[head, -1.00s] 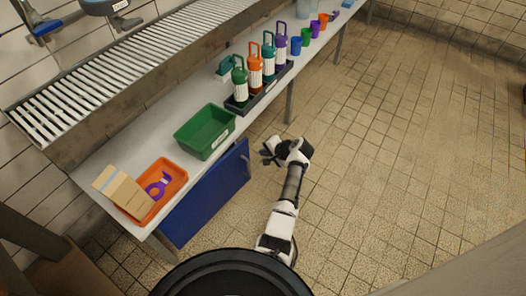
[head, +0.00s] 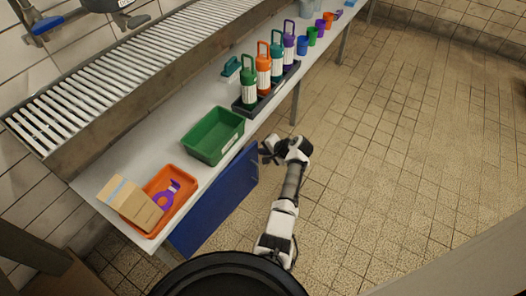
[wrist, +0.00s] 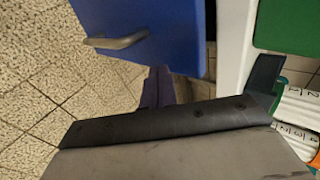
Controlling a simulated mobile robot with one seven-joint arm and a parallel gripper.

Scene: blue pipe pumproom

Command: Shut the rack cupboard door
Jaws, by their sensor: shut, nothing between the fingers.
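The rack cupboard door (head: 216,204) is a blue panel below the front edge of the white counter, in the head view. In the wrist view the blue door (wrist: 180,25) fills the upper middle, with a metal bar handle (wrist: 118,40) on its face. A dark gap shows between its edge and the white counter edge, so it looks ajar. How far it stands open is hard to tell. My gripper (head: 266,153) is shut and empty, close to the door's far edge; I cannot tell whether they touch. The cupboard's inside is hidden.
On the white counter (head: 95,187) stand a green bin (head: 213,136), an orange tray (head: 168,200) with a cardboard box (head: 130,203), and a black rack (head: 267,90) of bottles. A counter leg (head: 295,104) stands beyond my gripper. The tiled floor (head: 400,150) to the right is clear.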

